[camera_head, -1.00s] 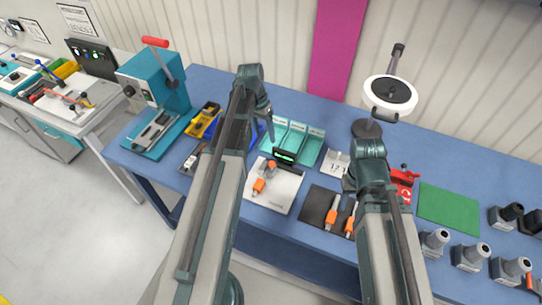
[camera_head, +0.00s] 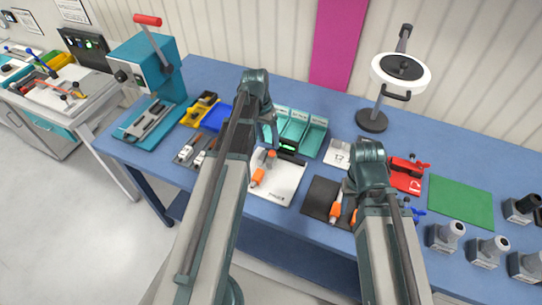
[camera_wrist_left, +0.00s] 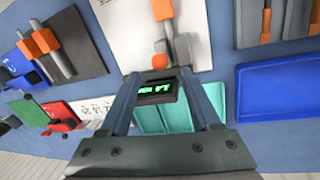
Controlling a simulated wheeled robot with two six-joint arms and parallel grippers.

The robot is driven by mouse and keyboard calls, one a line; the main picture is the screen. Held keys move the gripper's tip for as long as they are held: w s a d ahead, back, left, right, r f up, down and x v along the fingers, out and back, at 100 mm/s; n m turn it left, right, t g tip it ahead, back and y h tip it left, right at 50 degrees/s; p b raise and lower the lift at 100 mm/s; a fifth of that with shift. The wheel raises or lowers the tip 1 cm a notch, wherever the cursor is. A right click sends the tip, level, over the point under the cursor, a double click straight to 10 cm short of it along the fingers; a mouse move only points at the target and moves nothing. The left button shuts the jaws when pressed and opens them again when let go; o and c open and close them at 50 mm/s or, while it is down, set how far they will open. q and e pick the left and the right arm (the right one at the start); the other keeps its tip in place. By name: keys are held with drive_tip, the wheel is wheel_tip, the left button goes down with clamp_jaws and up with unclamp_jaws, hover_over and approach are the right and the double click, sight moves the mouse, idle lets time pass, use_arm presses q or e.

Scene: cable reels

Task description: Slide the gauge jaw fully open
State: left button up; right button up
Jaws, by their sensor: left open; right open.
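The gauge lies on a white plate (camera_head: 284,192) on the blue bench. It has an orange block (camera_head: 257,176), an orange knob (camera_head: 271,155) and a small green-lit display (camera_head: 288,148). In the left wrist view the display (camera_wrist_left: 155,89) shows between my fingers, with the orange knob (camera_wrist_left: 160,62) and orange block (camera_wrist_left: 162,10) beyond. My left gripper (camera_head: 268,130) is open above the gauge's display end; it also shows in the left wrist view (camera_wrist_left: 164,84). Contact cannot be told. My right gripper (camera_head: 349,187) is open, mostly hidden by its arm, near a dark mat.
Teal bins (camera_head: 305,134) stand behind the gauge. The dark mat (camera_head: 321,203) holds orange-handled tools. A red fixture (camera_head: 408,180), a green mat (camera_head: 460,201) and a round lamp on a stand (camera_head: 400,70) are to the right. A teal press (camera_head: 147,62) is at left.

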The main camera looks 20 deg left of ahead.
sight(271, 151)
use_arm(q)
drive_tip(key=f+b, duration=0.2)
drive_tip(key=d+f+b, duration=0.1)
drive_tip(key=f+b, duration=0.1)
drive_tip(key=f, duration=0.1)
drive_tip(key=shift+s+f, duration=0.1)
drive_tip(key=shift+f, duration=0.05)
use_arm(e)
wheel_tip(271, 151, down, 5)
drive_tip(key=shift+f, duration=0.15)
use_arm(q)
clamp_jaws()
idle(0.9)
